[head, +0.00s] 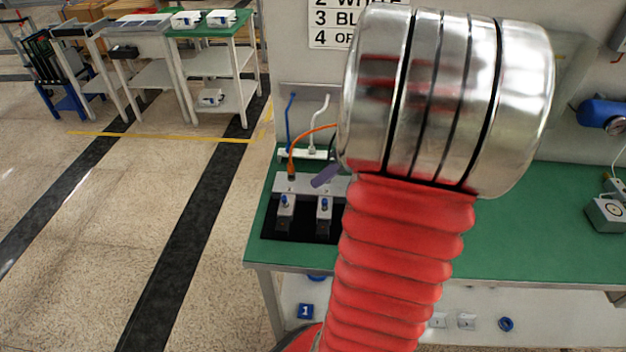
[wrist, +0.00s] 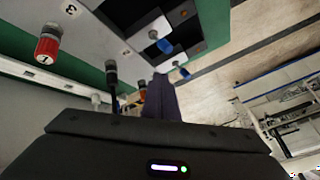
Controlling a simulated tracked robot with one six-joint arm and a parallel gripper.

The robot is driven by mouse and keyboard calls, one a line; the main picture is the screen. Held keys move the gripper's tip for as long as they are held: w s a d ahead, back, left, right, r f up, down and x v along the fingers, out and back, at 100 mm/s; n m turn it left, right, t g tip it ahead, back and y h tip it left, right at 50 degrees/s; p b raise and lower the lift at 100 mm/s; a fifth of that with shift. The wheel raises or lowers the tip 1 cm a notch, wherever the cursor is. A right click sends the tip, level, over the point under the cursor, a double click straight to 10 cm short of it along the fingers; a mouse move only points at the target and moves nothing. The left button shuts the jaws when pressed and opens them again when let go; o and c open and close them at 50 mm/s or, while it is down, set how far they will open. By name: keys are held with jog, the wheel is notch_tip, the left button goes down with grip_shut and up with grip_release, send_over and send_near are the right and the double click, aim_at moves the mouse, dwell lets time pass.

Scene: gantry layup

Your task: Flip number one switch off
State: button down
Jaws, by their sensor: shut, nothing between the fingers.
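A switch panel sits at the near left corner of the green bench in the head view, with blue-tipped toggles (head: 284,201) and (head: 324,205) on grey blocks. In the wrist view a red cap marked 1 (wrist: 47,47) stands at the left, and blue-tipped parts (wrist: 160,43) show on the panel. My gripper (head: 325,176) shows as purple fingers beside the panel's rear edge, and its fingers (wrist: 160,97) are together and empty in the wrist view. They appear near an orange connector (wrist: 142,85); contact cannot be told. My arm hides the panel's right part in the head view.
A white power strip (head: 303,154) with blue, white and orange cables lies behind the panel. A numbered colour sign (head: 333,22) hangs above, partly hidden. A blue cylinder (head: 602,113) and a small grey box (head: 606,214) are at the right. The floor at left is open.

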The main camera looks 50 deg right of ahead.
jog(key=s+r, duration=0.3)
jog(key=s, duration=0.1)
jog(key=shift+s+r, duration=0.35)
jog(key=shift+r, duration=0.05)
jog(key=shift+a, duration=0.2)
jog(key=a+r+h, duration=0.1)
jog(key=a+r, duration=0.2)
jog(key=a, duration=1.1)
jog(key=a+r+h, duration=0.2)
jog(key=a+r, duration=0.1)
jog(key=a, duration=1.2)
jog(key=shift+w+a+n+g+h, duration=0.15)
jog(key=shift+a+n+g+h, duration=0.15)
jog(key=shift+n+g, duration=0.1)
